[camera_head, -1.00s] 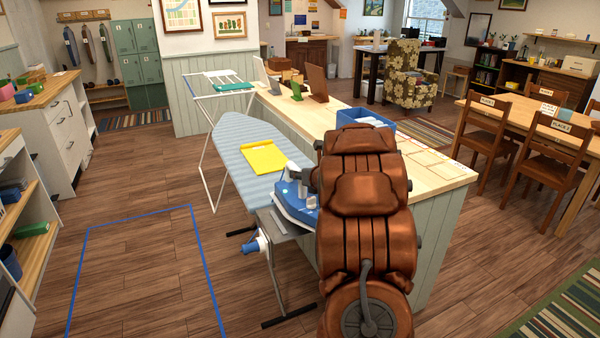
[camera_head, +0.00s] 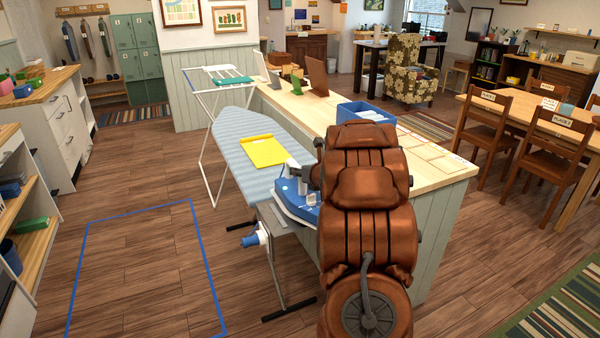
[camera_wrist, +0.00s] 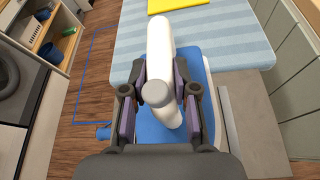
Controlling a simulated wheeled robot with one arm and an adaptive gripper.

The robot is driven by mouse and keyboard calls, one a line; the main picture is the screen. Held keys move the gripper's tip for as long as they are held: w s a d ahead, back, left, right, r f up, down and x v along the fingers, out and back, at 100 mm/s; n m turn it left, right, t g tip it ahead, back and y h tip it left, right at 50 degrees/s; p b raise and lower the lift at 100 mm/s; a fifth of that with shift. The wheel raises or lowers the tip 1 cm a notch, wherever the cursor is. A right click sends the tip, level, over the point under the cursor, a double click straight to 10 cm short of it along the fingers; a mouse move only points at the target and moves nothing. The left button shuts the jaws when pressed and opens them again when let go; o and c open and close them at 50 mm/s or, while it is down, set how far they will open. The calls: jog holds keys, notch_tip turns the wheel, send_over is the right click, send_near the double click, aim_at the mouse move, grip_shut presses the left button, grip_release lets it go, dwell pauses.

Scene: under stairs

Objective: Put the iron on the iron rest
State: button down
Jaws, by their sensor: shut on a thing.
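The iron (camera_head: 287,198) has a blue body and a white handle. It is at the near end of the striped ironing board (camera_head: 240,135), partly hidden by my arm in the head view. In the wrist view my gripper (camera_wrist: 160,76) is shut on the iron's white handle (camera_wrist: 160,40), a finger on each side. The blue body (camera_wrist: 153,131) shows below it. A grey metal plate at the board's end, seemingly the iron rest (camera_head: 276,222), lies under and beside the iron; it also shows in the wrist view (camera_wrist: 240,115). I cannot tell whether the iron touches it.
A yellow folded cloth or folder (camera_head: 264,151) lies on the board. A wooden-topped counter (camera_head: 435,165) with a blue bin (camera_head: 352,113) runs along the right. The floor to the left is open.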

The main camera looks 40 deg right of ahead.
jog(key=shift+f+b, duration=0.25)
jog(key=shift+b, duration=0.2)
jog(key=c, duration=1.1)
grip_release()
jog(key=shift+c, duration=0.2)
jog(key=o, duration=0.3)
jog(key=shift+o, duration=0.2)
jog(key=shift+f, duration=0.15)
jog(key=shift+s, duration=0.1)
jog(key=v, duration=1.2)
jog(key=shift+r, duration=0.25)
